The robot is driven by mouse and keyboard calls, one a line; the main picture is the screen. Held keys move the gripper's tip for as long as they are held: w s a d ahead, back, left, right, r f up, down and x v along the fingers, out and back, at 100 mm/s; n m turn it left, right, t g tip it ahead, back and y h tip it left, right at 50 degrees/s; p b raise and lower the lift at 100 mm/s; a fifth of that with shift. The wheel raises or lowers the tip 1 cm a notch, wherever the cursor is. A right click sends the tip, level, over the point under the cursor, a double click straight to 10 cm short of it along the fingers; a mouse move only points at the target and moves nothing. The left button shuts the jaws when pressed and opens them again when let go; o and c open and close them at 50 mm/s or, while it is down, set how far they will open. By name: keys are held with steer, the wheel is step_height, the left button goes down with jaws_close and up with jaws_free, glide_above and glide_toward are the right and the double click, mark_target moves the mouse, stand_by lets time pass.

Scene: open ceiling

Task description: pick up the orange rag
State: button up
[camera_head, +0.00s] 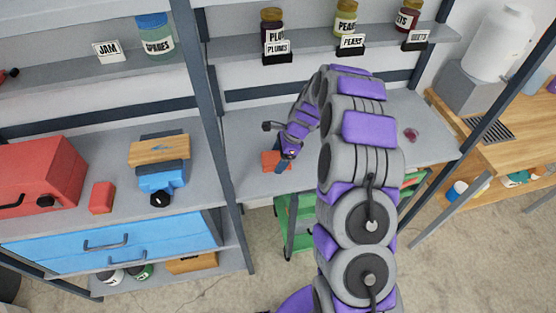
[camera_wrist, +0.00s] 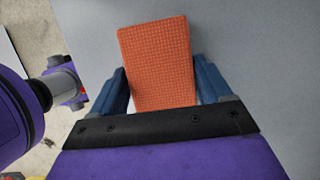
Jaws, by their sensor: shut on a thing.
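The orange rag (camera_wrist: 157,62) is a flat, waffle-textured rectangle in the wrist view. My gripper (camera_wrist: 160,85) has its two blue fingers at the rag's left and right sides, shut on it. In the head view, the orange rag (camera_head: 270,160) shows as a small patch at my gripper (camera_head: 282,165), near the front edge of the grey shelf surface (camera_head: 245,180). Part of the rag is hidden behind the gripper there. I cannot tell whether the rag is lifted off the surface.
A red toolbox (camera_head: 40,175), a small red block (camera_head: 102,197) and a blue tool (camera_head: 162,178) stand on the left shelf. A dark upright post (camera_head: 212,110) rises left of my gripper. Labelled jars (camera_head: 272,30) line the upper shelf. A green cart (camera_head: 283,215) sits below.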

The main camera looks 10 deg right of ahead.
mark_target(276, 158)
steer(key=shift+d, duration=0.1)
steer(key=shift+d+b, duration=0.25)
steer(key=shift+b, duration=0.15)
step_height(276, 158, up, 4)
steer(key=shift+f+p, duration=0.15)
steer(key=shift+p, duration=0.6)
steer(key=shift+s+r, duration=0.2)
steer(key=shift+r, duration=0.1)
steer(key=s+d+p, duration=0.1)
steer(key=s+d, duration=0.2)
steer(key=s, duration=0.4)
steer(key=s+d+r+p, duration=0.1)
steer(key=s+d, duration=0.2)
steer(key=s, duration=0.4)
steer(key=shift+d+p, duration=0.4)
